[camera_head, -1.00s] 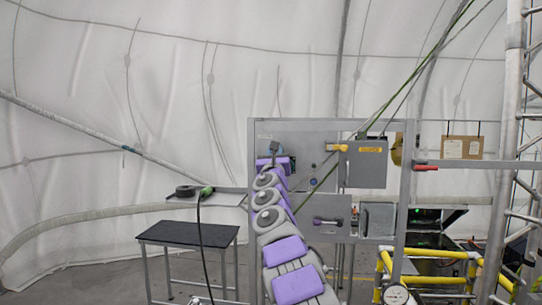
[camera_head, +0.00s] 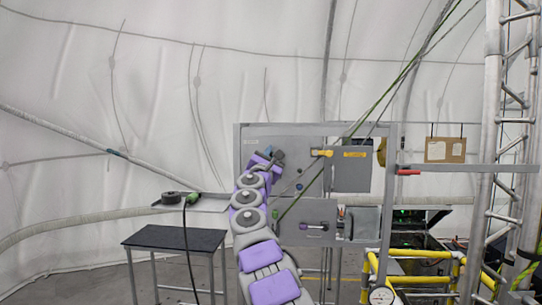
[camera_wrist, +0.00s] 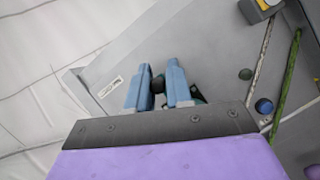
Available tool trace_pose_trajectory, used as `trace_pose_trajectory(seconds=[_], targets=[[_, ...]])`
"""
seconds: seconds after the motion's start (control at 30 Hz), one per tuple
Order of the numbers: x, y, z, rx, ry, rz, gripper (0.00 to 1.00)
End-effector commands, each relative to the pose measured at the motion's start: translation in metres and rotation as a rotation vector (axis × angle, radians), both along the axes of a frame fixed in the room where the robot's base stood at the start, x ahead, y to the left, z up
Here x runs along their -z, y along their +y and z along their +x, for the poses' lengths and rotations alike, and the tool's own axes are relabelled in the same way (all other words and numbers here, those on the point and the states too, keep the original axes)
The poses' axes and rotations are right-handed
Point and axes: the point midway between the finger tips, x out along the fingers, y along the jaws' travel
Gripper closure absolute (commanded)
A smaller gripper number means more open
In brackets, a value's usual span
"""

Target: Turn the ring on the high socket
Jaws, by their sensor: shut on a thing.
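My gripper (camera_wrist: 160,82) reaches up to the upper part of the grey panel (camera_head: 300,134). In the wrist view its two blue fingers stand on either side of a small dark round part (camera_wrist: 158,84), likely the high socket's ring. The fingers are shut on it, and they hide most of it. A dark teal piece (camera_wrist: 197,97) shows just right of the right finger. In the head view my gripper (camera_head: 274,157) is small and tilted in front of the panel's upper left, and the socket is hidden behind it.
A blue knob (camera_wrist: 264,106) and a green rope (camera_wrist: 288,85) lie right of the fingers. A black-topped table (camera_head: 174,238) stands left, yellow rails (camera_head: 420,281) right.

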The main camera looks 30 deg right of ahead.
Motion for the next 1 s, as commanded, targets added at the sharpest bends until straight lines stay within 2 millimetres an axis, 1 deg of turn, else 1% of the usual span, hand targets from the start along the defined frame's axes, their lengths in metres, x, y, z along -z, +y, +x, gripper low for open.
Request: trace_pose_trajectory(seconds=[0.03, 0.4, 0.43, 0.6, 1.0], targets=[[0.0039, -0.0001, 0.0019, -0.002, 0.002, 0.007, 1.0], [0.0043, -0.0005, 0.0018, -0.002, 0.003, 0.009, 1.0], [0.0044, -0.0006, 0.0019, -0.002, 0.003, 0.009, 0.77], [0.0028, -0.0008, 0.0007, -0.002, 0.001, 0.007, 0.61], [0.003, 0.0019, -0.004, -0.001, -0.001, 0.005, 0.6]])
